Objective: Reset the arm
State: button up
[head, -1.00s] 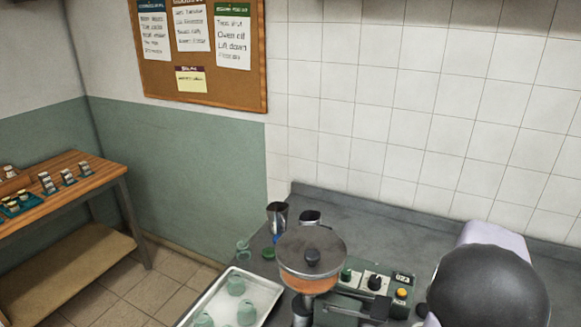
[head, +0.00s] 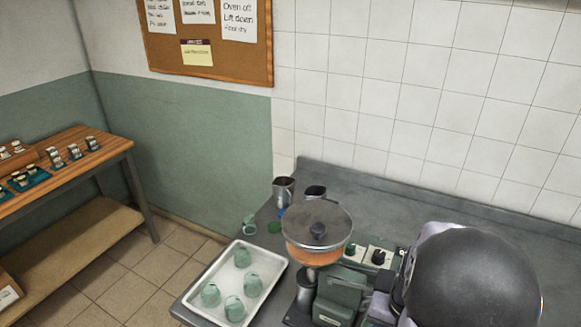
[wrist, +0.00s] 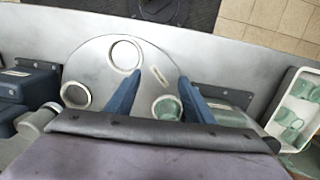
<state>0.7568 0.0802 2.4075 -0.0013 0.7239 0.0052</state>
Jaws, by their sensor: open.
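My gripper (wrist: 160,78) shows in the wrist view, with its two blue fingers apart and nothing held between them. Beyond the fingers lies a round grey metal plate (wrist: 90,60) with several round openings. A green glass jar (wrist: 167,107) shows at one opening, partly hidden by the right finger. I cannot tell how far the fingers are from the plate. In the head view the fingers are not visible; a dark rounded part of my arm fills the lower right.
A white tray (head: 268,268) with several green jars stands on the grey counter. Right of it is a machine with a round-lidded orange hopper (head: 318,225). Metal cups (head: 284,190) stand behind. A wooden table (head: 75,165) is at left, beyond open floor.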

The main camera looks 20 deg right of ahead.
jog(key=w+a+r+n, duration=0.1)
jog(key=a+n, duration=0.3)
jog(key=a, duration=0.4)
jog(key=w+a+r+n, duration=0.1)
jog(key=a+n, duration=0.3)
jog(key=a, duration=0.5)
jog(key=shift+w+a+n+t+h, duration=0.3)
jog(key=shift+w+n, duration=0.1)
jog(key=shift+w, duration=0.4)
jog(key=shift+d, duration=0.1)
